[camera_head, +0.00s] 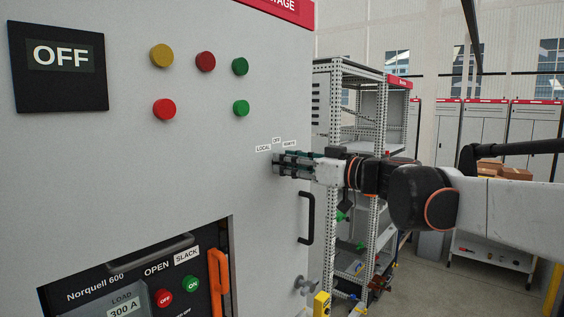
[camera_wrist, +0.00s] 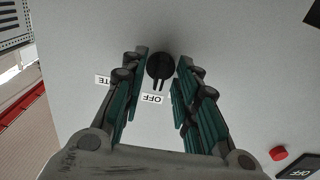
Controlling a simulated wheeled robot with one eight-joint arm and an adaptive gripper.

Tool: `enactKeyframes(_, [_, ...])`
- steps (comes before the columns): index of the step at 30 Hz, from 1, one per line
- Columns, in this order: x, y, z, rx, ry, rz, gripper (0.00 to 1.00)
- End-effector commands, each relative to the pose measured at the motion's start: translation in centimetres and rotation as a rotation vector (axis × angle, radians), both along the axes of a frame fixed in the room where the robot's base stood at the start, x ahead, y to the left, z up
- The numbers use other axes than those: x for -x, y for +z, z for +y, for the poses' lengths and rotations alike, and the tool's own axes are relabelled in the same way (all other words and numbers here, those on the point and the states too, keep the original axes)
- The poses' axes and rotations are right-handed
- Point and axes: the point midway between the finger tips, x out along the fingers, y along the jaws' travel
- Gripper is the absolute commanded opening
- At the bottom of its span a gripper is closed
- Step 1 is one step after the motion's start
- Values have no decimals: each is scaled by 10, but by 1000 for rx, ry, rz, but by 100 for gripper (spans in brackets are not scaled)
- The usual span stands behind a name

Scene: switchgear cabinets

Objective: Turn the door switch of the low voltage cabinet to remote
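The door switch (camera_wrist: 160,66) is a round black knob on the grey door of the low voltage cabinet (camera_head: 200,150). In the wrist view, which is upside down, its pointer faces the OFF label (camera_wrist: 153,99). The REMOTE label (camera_wrist: 103,80) is partly covered by a finger. In the head view the LOCAL label (camera_head: 263,149) and the REMOTE label (camera_head: 289,144) sit just above my gripper (camera_head: 277,165), which hides the switch there. My gripper is open, its green-padded fingers either side of the knob; visible gaps separate them from it in the wrist view.
A black door handle (camera_head: 306,218) is below and right of my gripper. Coloured buttons (camera_head: 205,62) and an OFF display (camera_head: 60,55) are on the left of the door. A metal rack (camera_head: 383,130) stands beyond the door's right edge.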

Motion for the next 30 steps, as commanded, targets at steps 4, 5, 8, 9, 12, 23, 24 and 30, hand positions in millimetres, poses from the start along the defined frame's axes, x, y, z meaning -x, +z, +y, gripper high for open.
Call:
enactKeyframes(4, [0, 0, 0, 0, 0, 0, 28])
enactKeyframes(5, [0, 0, 0, 0, 0, 0, 28])
enactKeyframes(8, [0, 0, 0, 0, 0, 0, 26])
enactKeyframes(9, [0, 0, 0, 0, 0, 0, 17])
enactKeyframes(12, [0, 0, 0, 0, 0, 0, 0])
enactKeyframes(23, [0, 0, 0, -10, 0, 13, 0])
enactKeyframes(24, [0, 0, 0, -16, 0, 21, 0])
enactKeyframes(30, [0, -1, 0, -74, 0, 95, 0])
